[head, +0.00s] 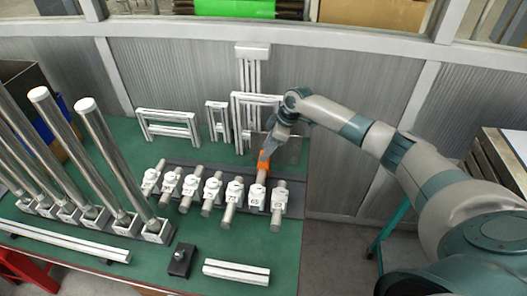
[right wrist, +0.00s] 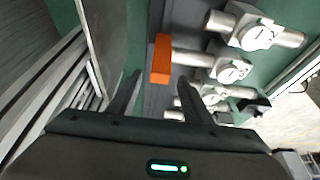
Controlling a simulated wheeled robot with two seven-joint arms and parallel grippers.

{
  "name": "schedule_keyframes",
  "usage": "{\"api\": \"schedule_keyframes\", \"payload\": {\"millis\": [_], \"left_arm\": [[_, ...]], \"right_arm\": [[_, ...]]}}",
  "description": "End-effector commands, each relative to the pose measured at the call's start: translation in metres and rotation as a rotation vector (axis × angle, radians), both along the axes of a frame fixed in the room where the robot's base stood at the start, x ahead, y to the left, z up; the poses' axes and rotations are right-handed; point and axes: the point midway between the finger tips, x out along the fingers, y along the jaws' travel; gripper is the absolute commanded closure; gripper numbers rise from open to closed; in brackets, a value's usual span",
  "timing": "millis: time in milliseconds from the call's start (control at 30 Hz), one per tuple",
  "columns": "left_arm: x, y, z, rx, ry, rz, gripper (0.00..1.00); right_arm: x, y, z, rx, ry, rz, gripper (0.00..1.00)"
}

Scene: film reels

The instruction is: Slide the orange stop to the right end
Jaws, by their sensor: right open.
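The orange stop (head: 264,158) is a small block at the far side of the dark rail plate (head: 294,199), by the back end of the second rod from the right. It also shows in the right wrist view (right wrist: 161,60), beside the end of a metal rod. My right gripper (head: 267,152) comes down over the stop from behind and hides part of it. In the right wrist view its two fingers (right wrist: 158,82) are apart, with the stop ahead of and roughly between their tips. I cannot tell whether they touch it. My left gripper is not in view.
Several rods with white clamps (head: 235,189) stand in a row along the plate. White frames (head: 168,127) and a grey panel (head: 288,149) stand behind. Tall metal posts (head: 108,150) fill the left. A white bar (head: 236,272) and a black block (head: 181,261) lie in front on the green table (head: 232,244).

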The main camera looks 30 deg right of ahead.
Motion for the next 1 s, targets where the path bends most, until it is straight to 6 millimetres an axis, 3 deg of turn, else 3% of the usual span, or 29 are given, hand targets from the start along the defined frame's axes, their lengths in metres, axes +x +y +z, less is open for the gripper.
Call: {"api": "schedule_keyframes", "payload": {"millis": [300, 667, 800, 867, 1000], "left_arm": [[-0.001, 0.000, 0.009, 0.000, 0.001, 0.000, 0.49], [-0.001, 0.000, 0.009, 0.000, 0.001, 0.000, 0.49], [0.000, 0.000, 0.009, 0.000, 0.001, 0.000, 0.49], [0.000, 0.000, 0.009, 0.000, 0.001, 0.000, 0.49], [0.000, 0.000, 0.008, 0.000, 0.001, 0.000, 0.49]], "right_arm": [[0.007, 0.010, -0.029, 0.000, 0.002, -0.001, 0.55], [0.008, 0.010, -0.032, 0.000, 0.000, 0.000, 0.55], [0.008, 0.010, -0.032, 0.000, 0.000, 0.000, 0.88], [0.008, 0.010, -0.032, 0.000, 0.000, 0.000, 1.00], [0.008, 0.009, -0.032, -0.001, 0.001, -0.001, 1.00]]}}
